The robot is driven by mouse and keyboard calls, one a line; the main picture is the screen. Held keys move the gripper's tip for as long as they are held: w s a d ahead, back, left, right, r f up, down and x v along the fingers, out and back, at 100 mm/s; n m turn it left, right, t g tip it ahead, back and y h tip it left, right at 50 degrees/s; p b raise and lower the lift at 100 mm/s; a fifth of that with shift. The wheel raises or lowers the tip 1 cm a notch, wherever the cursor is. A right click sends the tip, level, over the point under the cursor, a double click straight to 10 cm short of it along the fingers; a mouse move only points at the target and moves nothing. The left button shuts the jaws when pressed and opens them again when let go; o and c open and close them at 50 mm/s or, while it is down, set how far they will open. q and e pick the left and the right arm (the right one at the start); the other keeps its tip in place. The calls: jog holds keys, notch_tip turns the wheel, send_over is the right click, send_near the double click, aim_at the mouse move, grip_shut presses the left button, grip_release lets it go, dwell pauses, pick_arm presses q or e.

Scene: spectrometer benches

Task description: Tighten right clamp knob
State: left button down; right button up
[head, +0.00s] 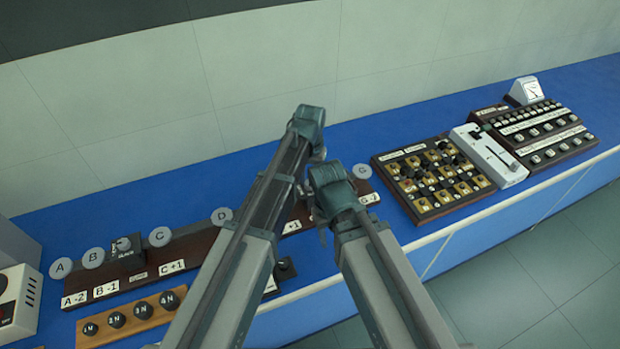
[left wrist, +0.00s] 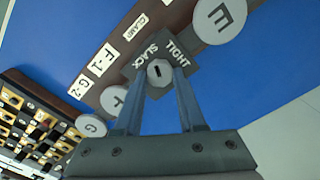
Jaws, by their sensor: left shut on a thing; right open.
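In the left wrist view the right clamp knob (left wrist: 159,69) is a small grey knob with a dark slot mark. It sits on a dark clamp block (left wrist: 187,77) labelled SLACK and TIGHT. My left gripper (left wrist: 160,88) is shut on the knob, one finger on each side. The slot mark stands nearly upright in that view, between the two words. In the head view my arms hide this clamp and the left fingertips. My right gripper (head: 320,216) is open over the right part of the brown rail, beside the left arm.
The brown rail (head: 200,262) carries lettered discs, among them E (left wrist: 221,19) and G (head: 362,171). The left clamp (head: 126,252) stands between discs B and C. A wooden weight block (head: 131,320) lies in front. Gold-black panel (head: 432,179) and other instruments stand right on the blue bench.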

pick_arm(q)
jog(key=m, duration=0.6)
jog(key=shift+d, duration=0.1)
jog(key=m, duration=0.6)
jog(key=shift+s+m, duration=0.15)
jog(key=shift+m, duration=0.15)
dwell(0.4)
jog(key=c, duration=0.5)
grip_release()
jog(key=shift+r, duration=0.1)
notch_tip(320, 180, up, 14)
jog(key=p, duration=1.4)
